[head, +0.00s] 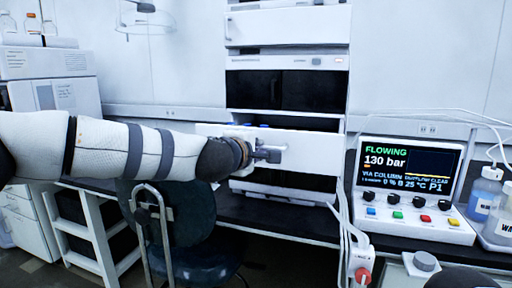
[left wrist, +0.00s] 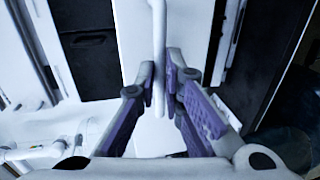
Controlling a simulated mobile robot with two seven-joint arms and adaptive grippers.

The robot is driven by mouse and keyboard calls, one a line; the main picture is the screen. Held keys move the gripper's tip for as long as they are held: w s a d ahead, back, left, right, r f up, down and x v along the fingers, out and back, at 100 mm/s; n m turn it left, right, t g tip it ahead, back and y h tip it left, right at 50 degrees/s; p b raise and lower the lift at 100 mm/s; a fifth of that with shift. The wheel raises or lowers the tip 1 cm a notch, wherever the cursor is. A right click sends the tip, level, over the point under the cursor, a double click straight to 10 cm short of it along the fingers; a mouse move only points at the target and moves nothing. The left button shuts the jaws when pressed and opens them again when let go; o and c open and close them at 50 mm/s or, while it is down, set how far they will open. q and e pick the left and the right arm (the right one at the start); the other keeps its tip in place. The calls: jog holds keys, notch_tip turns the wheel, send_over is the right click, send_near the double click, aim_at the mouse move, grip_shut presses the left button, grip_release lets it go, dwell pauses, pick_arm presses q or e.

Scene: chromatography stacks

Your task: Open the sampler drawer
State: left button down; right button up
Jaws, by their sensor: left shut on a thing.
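The sampler drawer (head: 312,153) is a wide white front in the middle of the instrument stack. It stands out in front of the stack, and bits of blue show just above its top edge. My left gripper (head: 268,154) is at the middle of this front. In the left wrist view, my left gripper (left wrist: 160,82) has its two purple-padded fingers on either side of the drawer's white bar handle (left wrist: 158,25), shut on it. The white drawer front (left wrist: 132,35) lies behind the handle. My right gripper is not in view.
A dark chair (head: 195,235) stands below my left arm. Right of the stack is a control box (head: 412,220) with a lit screen (head: 408,165), knobs and coloured buttons. Bottles (head: 485,195) stand at the far right. White tubes hang beside the drawer's right end.

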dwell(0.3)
pick_arm(q)
jog(key=c, duration=1.7)
grip_release()
jog(key=v, duration=1.2)
